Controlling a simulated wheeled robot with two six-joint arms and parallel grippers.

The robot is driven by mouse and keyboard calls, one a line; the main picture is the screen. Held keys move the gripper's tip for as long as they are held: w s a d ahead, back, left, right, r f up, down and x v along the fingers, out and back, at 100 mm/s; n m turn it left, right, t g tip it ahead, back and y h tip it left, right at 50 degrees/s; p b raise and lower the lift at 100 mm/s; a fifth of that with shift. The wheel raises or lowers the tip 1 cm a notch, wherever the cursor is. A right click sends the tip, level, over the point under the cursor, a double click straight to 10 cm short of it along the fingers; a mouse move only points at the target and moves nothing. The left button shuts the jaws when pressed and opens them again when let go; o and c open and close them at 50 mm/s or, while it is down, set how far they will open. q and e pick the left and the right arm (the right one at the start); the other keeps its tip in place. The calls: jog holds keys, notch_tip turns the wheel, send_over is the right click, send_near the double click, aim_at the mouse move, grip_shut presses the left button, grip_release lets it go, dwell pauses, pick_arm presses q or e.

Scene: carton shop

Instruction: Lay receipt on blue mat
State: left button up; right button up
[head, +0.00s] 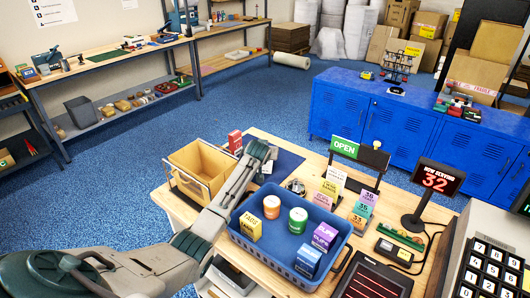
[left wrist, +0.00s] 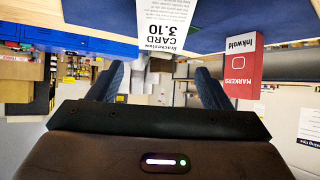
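The blue mat (head: 288,162) lies on the wooden counter, partly hidden behind my left gripper (head: 264,160). It also shows along the top of the left wrist view (left wrist: 285,12). The receipt (left wrist: 165,22), a white slip printed with "CARD 3.10", appears upside down there, between and beyond my left fingertips. Only a small pale patch shows below the gripper in the head view, so its far end is hidden. My left fingers stand well apart; I see no grip on the receipt and cannot tell if they touch it. My right gripper is not in view.
A red markers box (head: 235,142) stands beside the mat, left of my left gripper. A tan bin (head: 196,166) is at the counter's left edge. A blue basket (head: 338,228) with several goods stands in front. Card stands and a "32" display (head: 438,179) crowd the right.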

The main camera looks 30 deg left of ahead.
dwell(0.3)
pick_arm(q)
jog(key=shift+s+d+r, duration=0.2)
jog(key=shift+s+r, duration=0.1)
jog(key=shift+s, duration=0.1)
jog(key=b+v, duration=0.3)
jog(key=v, duration=0.6)
jog(key=shift+s+r, duration=0.25)
